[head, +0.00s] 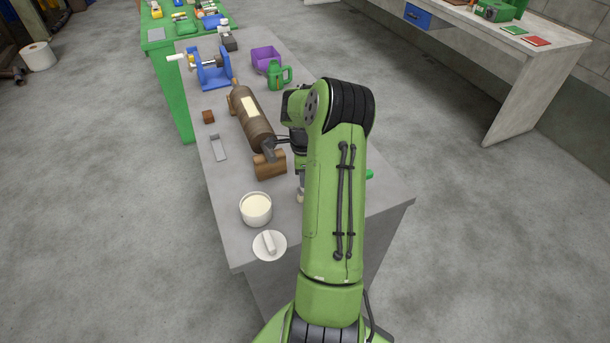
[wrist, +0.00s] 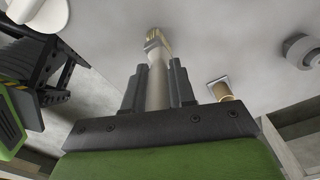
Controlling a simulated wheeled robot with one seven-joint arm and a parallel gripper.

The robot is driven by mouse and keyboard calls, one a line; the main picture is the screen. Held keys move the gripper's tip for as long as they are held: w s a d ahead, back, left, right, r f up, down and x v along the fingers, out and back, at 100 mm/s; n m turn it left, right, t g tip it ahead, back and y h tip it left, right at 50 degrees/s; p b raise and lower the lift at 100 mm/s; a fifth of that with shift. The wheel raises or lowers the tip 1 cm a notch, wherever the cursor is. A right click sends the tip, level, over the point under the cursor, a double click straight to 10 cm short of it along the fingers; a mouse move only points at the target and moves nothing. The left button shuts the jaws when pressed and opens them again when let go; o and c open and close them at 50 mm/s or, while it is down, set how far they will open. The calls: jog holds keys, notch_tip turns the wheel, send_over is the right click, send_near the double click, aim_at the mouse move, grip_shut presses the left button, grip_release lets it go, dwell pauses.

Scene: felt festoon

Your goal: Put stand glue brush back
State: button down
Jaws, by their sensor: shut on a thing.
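My gripper (wrist: 156,82) is shut on the glue brush (wrist: 157,50) in the wrist view. The brush has a pale round handle between the two dark fingers and a tan bristle end pointing away from the gripper. In the head view my arm hides most of the gripper and brush. A white pot (head: 256,208) with a cream filling stands near the front left of the grey table. A white dish (head: 269,257) with a white block (head: 268,241) on it sits just in front of the pot. The gripper is to the right of both.
A brown roll (head: 246,108) lies on a wooden cradle (head: 270,166) behind the pot. A grey metal piece (head: 218,147), a small brown block (head: 208,117), a green can (head: 279,76), a purple bin (head: 266,58) and a blue stand (head: 213,71) are farther back on the table (head: 233,185).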

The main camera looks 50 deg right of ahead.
jog(key=c, duration=0.9)
grip_release()
jog(key=shift+f, duration=0.1)
jog(key=shift+c, duration=0.2)
notch_tip(320, 180, up, 12)
jog(key=shift+w+a+r+p, duration=0.1)
jog(key=shift+r+p, duration=0.05)
jog(key=shift+p, duration=0.6)
jog(key=a+r+n+t+h, duration=0.1)
jog(key=a+r+n, duration=0.55)
jog(key=a, duration=0.35)
jog(key=a+r+n+t+h, duration=0.1)
jog(key=a+r+n, duration=0.55)
jog(key=a, duration=0.35)
jog(key=s+a+f+n+t+y, duration=0.1)
jog(key=s+a+n+t+y, duration=0.1)
jog(key=s+a+n, duration=1)
jog(key=a+n+t, duration=0.1)
jog(key=a+n, duration=0.1)
jog(key=n, duration=0.1)
jog(key=shift+s+a+f+n+t, duration=0.2)
jog(key=shift+s+a+n+t, duration=0.1)
jog(key=shift+a+t, duration=0.1)
